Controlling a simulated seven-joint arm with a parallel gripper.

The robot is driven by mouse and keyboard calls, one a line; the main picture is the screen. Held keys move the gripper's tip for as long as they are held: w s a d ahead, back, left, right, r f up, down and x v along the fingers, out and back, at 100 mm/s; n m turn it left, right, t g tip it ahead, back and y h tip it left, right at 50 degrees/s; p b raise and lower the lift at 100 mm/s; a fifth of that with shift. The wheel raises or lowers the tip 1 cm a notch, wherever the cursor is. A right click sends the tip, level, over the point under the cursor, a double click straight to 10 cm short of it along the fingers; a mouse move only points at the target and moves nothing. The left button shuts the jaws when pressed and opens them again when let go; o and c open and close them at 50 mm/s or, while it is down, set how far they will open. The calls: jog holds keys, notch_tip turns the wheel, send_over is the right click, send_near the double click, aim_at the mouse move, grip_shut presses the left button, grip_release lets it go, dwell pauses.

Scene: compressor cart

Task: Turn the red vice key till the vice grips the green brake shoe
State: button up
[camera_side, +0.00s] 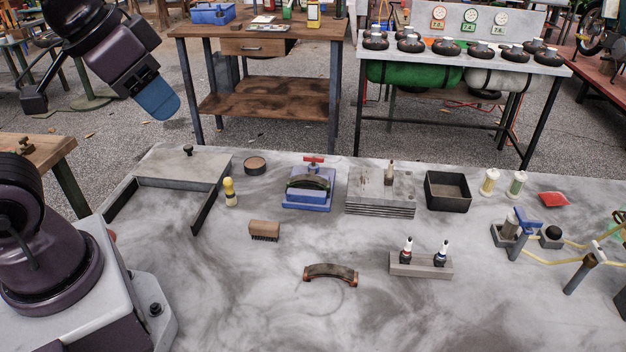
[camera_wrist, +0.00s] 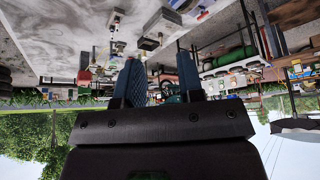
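The blue vice (camera_side: 307,203) stands on the grey marbled bench, at the back and near the middle. The red vice key (camera_side: 313,160) is on its back side, at the top. The green brake shoe (camera_side: 308,181) sits arched in the vice; I cannot tell whether the jaws touch it. My gripper (camera_side: 164,104) hangs high at the upper left, well away from the vice. In the wrist view its two blue fingers (camera_wrist: 158,82) stand apart with nothing between them.
Right of the vice are a stack of grey plates (camera_side: 380,207) and a black box (camera_side: 447,191). Left are a yellow-handled brush (camera_side: 230,192) and a round tin (camera_side: 255,165). In front lie a wooden brush (camera_side: 264,231) and a loose brown shoe (camera_side: 331,272). The front bench is mostly clear.

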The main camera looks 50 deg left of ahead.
notch_tip(320, 180, down, 2)
jog(key=w+a+f+n+g, duration=0.1)
jog(key=w+a+g, duration=0.1)
jog(key=m+h, duration=0.3)
jog(key=m, duration=0.7)
send_near(314, 159)
jog(key=x, duration=0.8)
jog(key=shift+a+f, duration=0.1)
jog(key=shift+a, duration=0.25)
grip_shut()
